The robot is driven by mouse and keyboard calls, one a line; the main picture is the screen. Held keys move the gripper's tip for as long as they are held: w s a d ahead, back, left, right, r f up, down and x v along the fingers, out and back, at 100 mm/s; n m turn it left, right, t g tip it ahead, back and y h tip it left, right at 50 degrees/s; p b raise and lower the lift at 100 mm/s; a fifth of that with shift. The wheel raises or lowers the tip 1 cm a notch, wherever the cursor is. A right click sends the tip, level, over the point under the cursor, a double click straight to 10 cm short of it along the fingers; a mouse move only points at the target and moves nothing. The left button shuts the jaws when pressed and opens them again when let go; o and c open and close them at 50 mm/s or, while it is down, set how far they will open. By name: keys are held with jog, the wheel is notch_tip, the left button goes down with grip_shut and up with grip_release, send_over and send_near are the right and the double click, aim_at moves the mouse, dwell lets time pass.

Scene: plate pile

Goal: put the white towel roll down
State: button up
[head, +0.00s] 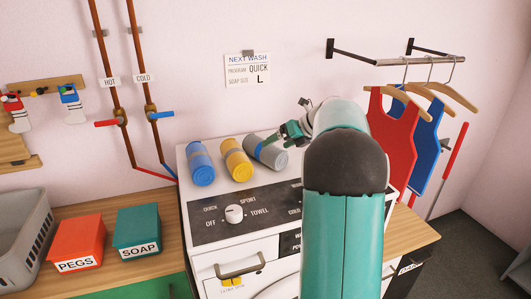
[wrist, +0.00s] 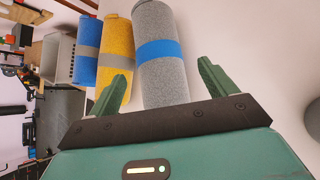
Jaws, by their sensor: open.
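The white towel roll looks light grey with a blue band (head: 264,151). It lies on the white machine top (head: 215,148), at the right end of a row of rolls. In the wrist view the roll (wrist: 158,45) shows ahead of and between my fingers. My gripper (head: 291,131) is open just behind and right of the roll in the head view. The wrist view shows my gripper's two green fingers (wrist: 163,85) spread apart with nothing clamped. Whether a finger touches the roll I cannot tell. My arm hides the right part of the machine top.
A yellow roll (head: 237,160) and a blue roll (head: 201,163) lie to the left. A dial (head: 234,214) is on the machine's front panel. Red (head: 75,243) and teal (head: 138,231) boxes stand on the left counter. Red and blue garments (head: 392,133) hang at right.

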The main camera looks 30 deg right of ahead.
aim_at(269, 147)
jog(key=shift+w+a+f, duration=0.15)
jog(key=shift+w+a, duration=0.1)
jog(key=shift+x, duration=2.05)
jog(key=shift+w+d, duration=0.1)
jog(key=shift+w, duration=0.05)
jog(key=c, duration=1.2)
jog(key=shift+c, duration=0.2)
